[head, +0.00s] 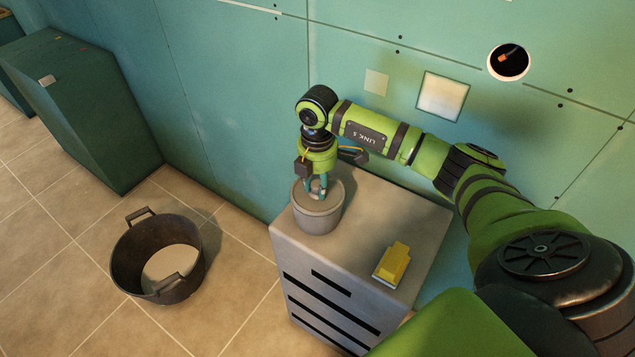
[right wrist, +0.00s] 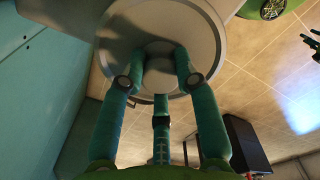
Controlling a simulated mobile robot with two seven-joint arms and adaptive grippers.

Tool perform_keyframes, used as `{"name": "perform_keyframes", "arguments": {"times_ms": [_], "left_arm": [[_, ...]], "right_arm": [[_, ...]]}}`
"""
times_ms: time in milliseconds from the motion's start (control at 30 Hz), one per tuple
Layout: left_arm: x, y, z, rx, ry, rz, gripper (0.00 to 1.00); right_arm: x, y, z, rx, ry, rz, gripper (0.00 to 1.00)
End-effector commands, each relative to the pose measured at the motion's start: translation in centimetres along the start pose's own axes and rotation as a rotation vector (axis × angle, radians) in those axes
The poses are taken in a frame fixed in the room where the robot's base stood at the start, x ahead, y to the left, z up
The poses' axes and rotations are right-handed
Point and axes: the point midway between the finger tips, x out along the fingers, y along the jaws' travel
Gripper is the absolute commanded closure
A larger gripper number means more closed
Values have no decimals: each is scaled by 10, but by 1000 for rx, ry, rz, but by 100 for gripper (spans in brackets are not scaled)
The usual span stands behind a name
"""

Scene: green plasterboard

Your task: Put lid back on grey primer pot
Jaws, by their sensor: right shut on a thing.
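The grey primer pot (head: 317,219) stands upright near the far left corner of the grey drawer unit. My right gripper (head: 321,192) points down over it, its fingers shut on the lid's raised middle. In the right wrist view the round grey lid (right wrist: 196,42) lies between and beyond the fingers (right wrist: 160,72). The lid is at the pot's mouth, and I cannot tell whether it sits fully on the rim. Dark finger-like parts at the right edge of that view look like my left gripper (right wrist: 313,44), cut off by the frame.
A yellow object (head: 393,263) lies on the drawer unit's top (head: 358,230), right of the pot. A black two-handled tub (head: 130,255) stands on the tiled floor. The green plasterboard wall (head: 240,90) is close behind. A dark green cabinet (head: 85,105) stands at left.

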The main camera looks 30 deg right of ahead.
Motion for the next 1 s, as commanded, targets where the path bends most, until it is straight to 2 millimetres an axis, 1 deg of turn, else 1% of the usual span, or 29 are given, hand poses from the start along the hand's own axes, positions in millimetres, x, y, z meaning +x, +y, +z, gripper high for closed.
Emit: {"name": "perform_keyframes", "arguments": {"times_ms": [400,433,500,733,767,800,833,867,1000], "left_arm": [[-1,0,0,0,0,0,60],[-1,0,0,0,0,0,60],[-1,0,0,0,0,0,60],[-1,0,0,0,1,0,60],[-1,0,0,0,1,0,60],[-1,0,0,0,1,0,60],[-1,0,0,0,1,0,60],[-1,0,0,0,1,0,60],[-1,0,0,0,1,1,60]], "right_arm": [[0,0,0,0,0,0,95],[0,0,0,0,0,0,65],[0,0,0,0,0,0,41],[0,0,0,0,0,0,41],[0,0,0,0,0,0,37],[0,0,0,0,0,0,25],[0,0,0,0,0,0,19],[0,0,0,0,0,0,18],[0,0,0,0,0,0,18]]}}
